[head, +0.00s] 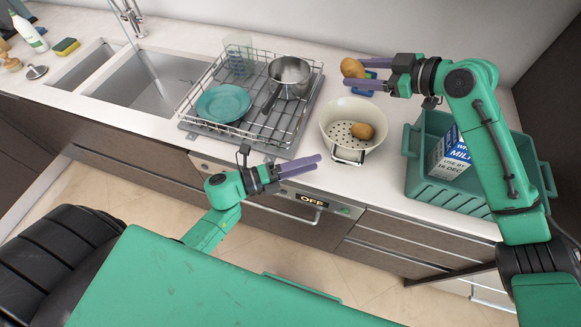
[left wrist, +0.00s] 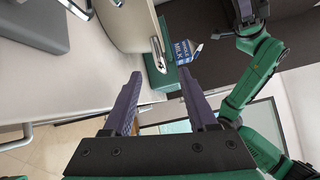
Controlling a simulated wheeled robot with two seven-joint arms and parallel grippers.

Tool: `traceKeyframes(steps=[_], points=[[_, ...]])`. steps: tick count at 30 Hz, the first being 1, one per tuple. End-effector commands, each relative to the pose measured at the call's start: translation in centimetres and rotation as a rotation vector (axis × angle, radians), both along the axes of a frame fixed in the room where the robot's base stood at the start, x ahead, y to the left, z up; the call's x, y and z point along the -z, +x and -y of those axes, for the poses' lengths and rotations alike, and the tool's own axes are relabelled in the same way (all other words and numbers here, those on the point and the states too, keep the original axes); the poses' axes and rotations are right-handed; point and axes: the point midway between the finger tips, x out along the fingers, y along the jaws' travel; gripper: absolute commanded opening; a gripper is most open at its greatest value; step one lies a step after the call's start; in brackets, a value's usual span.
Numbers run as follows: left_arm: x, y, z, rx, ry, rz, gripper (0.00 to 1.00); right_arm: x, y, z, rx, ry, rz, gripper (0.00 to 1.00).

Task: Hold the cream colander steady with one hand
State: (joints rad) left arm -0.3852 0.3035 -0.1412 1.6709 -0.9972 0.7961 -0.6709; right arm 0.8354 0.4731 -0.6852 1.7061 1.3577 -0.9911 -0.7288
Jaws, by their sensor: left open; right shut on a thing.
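The cream colander (head: 326,129) stands upright on the counter, right of the dish rack, with a potato (head: 362,131) inside. Its metal loop handle (head: 347,161) faces the front edge. My left gripper (head: 319,164) is open and empty, just left of that handle. In the left wrist view the colander's side (left wrist: 122,24) and handle (left wrist: 159,56) show beyond the open fingers (left wrist: 160,75), with nothing between them. My right gripper (head: 357,74) is shut on another potato (head: 352,67), behind the colander and above the counter.
A wire dish rack (head: 292,133) holds a teal plate (head: 222,103), a pot (head: 289,77) and a glass. A green crate (head: 412,170) with a milk carton (head: 449,155) stands to the right. A blue item (head: 371,75) lies partly hidden behind my right gripper. The sink (head: 150,92) is at left.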

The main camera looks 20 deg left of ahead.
Motion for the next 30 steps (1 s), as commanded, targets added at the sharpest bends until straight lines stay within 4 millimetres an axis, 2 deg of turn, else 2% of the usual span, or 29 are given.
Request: traceKeyframes(steps=[3, 9, 18, 19, 23, 24, 30], points=[[-0.1, 1.9, 2.4, -0.001, -0.004, 0.002, 0.58, 0.0, 0.0, 0.0, 0.0, 0.0, 0.0, 0.0], [-0.1, 3.9, 5.0, -0.003, -0.002, -0.001, 0.58, 0.0, 0.0, 0.0, 0.0, 0.0, 0.0, 0.0], [0.0, 4.3, 5.4, -0.002, -0.001, -0.003, 0.58, 0.0, 0.0, 0.0, 0.0, 0.001, 0.0, 0.0], [0.0, 4.3, 5.4, -0.002, -0.001, -0.003, 0.54, 0.0, 0.0, 0.0, 0.0, 0.001, 0.0, 0.0], [0.0, 4.3, 5.4, -0.002, -0.001, -0.003, 0.05, 0.0, 0.0, 0.0, 0.0, 0.001, 0.0, 0.0], [0.0, 4.3, 5.4, -0.002, -0.001, -0.003, 0.0, 0.0, 0.0, 0.0, 0.0, 0.001, 0.0, 0.0], [0.0, 4.3, 5.4, -0.003, 0.0, -0.002, 0.0, 0.0, 0.0, 0.0, 0.0, 0.0, 0.0, 0.0]])
